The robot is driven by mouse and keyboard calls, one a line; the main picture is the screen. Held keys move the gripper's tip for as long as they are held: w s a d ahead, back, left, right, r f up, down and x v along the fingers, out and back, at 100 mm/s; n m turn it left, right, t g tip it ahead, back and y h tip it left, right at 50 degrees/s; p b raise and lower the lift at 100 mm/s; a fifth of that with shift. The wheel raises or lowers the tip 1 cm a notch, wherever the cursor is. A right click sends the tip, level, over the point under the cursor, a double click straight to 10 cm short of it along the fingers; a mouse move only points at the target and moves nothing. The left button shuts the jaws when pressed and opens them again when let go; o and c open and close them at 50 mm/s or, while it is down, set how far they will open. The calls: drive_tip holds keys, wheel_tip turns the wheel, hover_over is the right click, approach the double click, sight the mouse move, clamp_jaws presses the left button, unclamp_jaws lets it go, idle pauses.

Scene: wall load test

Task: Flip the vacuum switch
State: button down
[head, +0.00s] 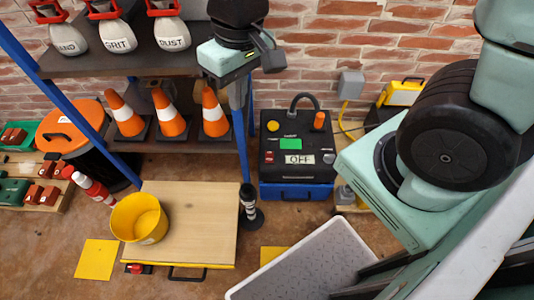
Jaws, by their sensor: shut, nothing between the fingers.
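A black control box on a blue base (284,190), which looks like the vacuum unit, stands on the floor by the brick wall. Its top carries a white plate reading OFF (299,159), a green panel (291,144), a yellow round button (273,126), an orange knob (319,120), a small red part (269,157) and a small round silver part (327,158). I cannot tell which part is the switch. A dark hose loops behind. My gripper (238,100) is above and left of the box in the picture, pointing down, shut and empty, apart from the box.
A shelf with blue posts (241,132) holds labelled sacks and orange cones (215,113) close beside my gripper. A low wooden platform (205,215) bears a yellow bucket (138,218). A black post (249,208) stands before the box. A grey slab (305,270) lies in front.

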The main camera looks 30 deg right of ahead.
drive_tip(key=w+d+f+m+b, duration=0.2)
drive_tip(key=w+d+f+b, duration=0.15)
drive_tip(key=f, duration=0.25)
drive_tip(key=w+d+f+m+b, duration=0.1)
drive_tip(key=w+d+f+b, duration=0.1)
drive_tip(key=w+f+b, duration=0.3)
drive_tip(key=m+h+b, duration=0.1)
drive_tip(key=m+b, duration=0.6)
drive_tip(key=b, duration=0.2)
hover_over(267, 151)
wheel_tip(267, 151, down, 25)
drive_tip(key=shift+f, duration=0.2)
drive_tip(key=shift+a, duration=0.1)
wheel_tip(267, 151, down, 14)
drive_tip(key=b, duration=0.6)
